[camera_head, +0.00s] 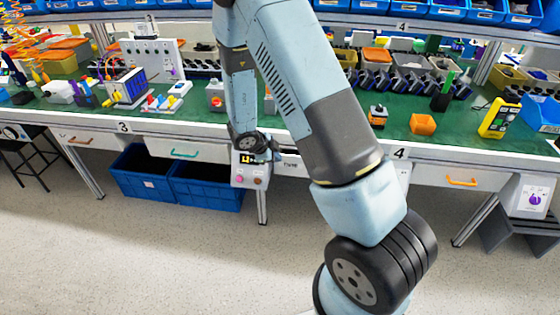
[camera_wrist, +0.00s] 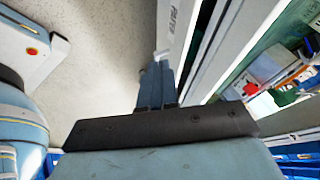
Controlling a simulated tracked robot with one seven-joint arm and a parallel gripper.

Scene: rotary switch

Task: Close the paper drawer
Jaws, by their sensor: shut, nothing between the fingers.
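The paper drawer's white front, labelled PAPER, is under the table edge in the head view (camera_head: 291,163), partly hidden by my arm. In the wrist view the front (camera_wrist: 180,28) runs down from the top, with a dark gap between it and the parallel white panel on its right. It looks partly open, but I cannot tell how far. My gripper shows in the wrist view (camera_wrist: 157,68), its two fingers together and empty. The fingertips are at the lower end of the drawer front; I cannot tell if they touch it. In the head view the fingers are hard to make out.
A control box (camera_head: 250,168) with buttons hangs left of the paper drawer. Drawers with a teal handle (camera_head: 184,153) and an orange handle (camera_head: 461,181) flank it. Blue crates (camera_head: 206,186) stand below. The green tabletop (camera_head: 330,122) holds tools and parts. The floor in front is clear.

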